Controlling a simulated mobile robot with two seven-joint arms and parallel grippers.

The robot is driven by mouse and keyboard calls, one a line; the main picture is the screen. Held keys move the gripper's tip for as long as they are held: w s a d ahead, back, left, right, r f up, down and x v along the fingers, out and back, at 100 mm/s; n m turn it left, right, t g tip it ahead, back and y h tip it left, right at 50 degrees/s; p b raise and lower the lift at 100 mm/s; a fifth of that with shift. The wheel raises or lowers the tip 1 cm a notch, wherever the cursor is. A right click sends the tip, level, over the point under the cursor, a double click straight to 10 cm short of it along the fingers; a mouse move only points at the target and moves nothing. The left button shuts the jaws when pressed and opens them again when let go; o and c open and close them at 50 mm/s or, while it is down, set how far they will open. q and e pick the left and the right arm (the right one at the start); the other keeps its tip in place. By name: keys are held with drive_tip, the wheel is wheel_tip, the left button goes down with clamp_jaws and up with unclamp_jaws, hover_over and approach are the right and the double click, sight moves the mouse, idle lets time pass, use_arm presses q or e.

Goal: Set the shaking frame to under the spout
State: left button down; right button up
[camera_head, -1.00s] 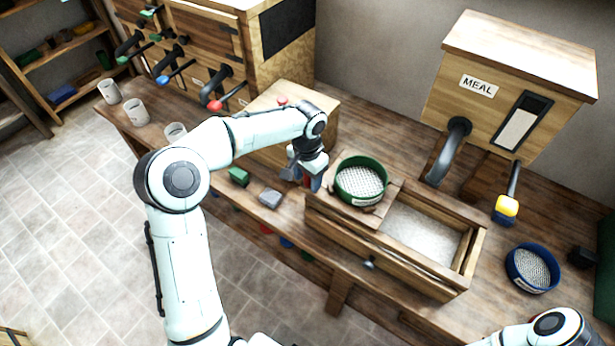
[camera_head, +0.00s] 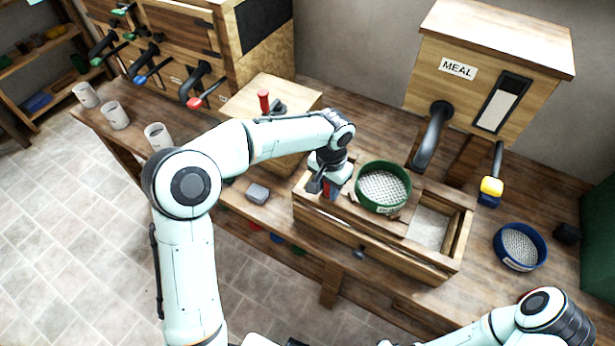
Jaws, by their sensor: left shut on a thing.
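The shaking frame (camera_head: 408,222) is a wooden slide lying across the top of a long wooden trough (camera_head: 380,252). A green-rimmed round sieve (camera_head: 384,187) with pale mesh sits on it. My left gripper (camera_head: 330,188) is shut at the frame's left end; the exact grip is partly hidden by the hand. The dark curved spout (camera_head: 430,138) hangs from the front of the wooden MEAL box (camera_head: 483,75). In the picture, its lower end is just right of and behind the sieve. My right arm shows at the lower right, its gripper out of view.
Right of the spout hangs a lever with a yellow grip (camera_head: 491,187). A blue-rimmed sieve (camera_head: 520,246) lies on the bench at right. The trough's right part (camera_head: 430,228) is open, with pale meal inside.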

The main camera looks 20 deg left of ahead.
sight(349, 204)
use_arm(q)
drive_tip(key=shift+s+d, duration=0.15)
drive_tip(key=shift+d, duration=1.4)
drive_tip(key=shift+s+d, duration=0.1)
drive_tip(key=shift+d, duration=1.4)
use_arm(e)
drive_tip(key=shift+a, duration=0.1)
use_arm(q)
drive_tip(key=c, duration=1)
unclamp_jaws()
drive_tip(key=shift+o, duration=0.6)
drive_tip(key=shift+d, duration=0.15)
drive_tip(key=shift+r, duration=0.1)
drive_tip(key=shift+r, duration=0.3)
wheel_tip(349, 204, up, 13)
drive_tip(key=p, duration=0.2)
drive_tip(key=shift+f, duration=0.15)
use_arm(e)
drive_tip(key=w+r, duration=0.2)
drive_tip(key=shift+w+r, duration=0.2)
drive_tip(key=shift+r, duration=0.1)
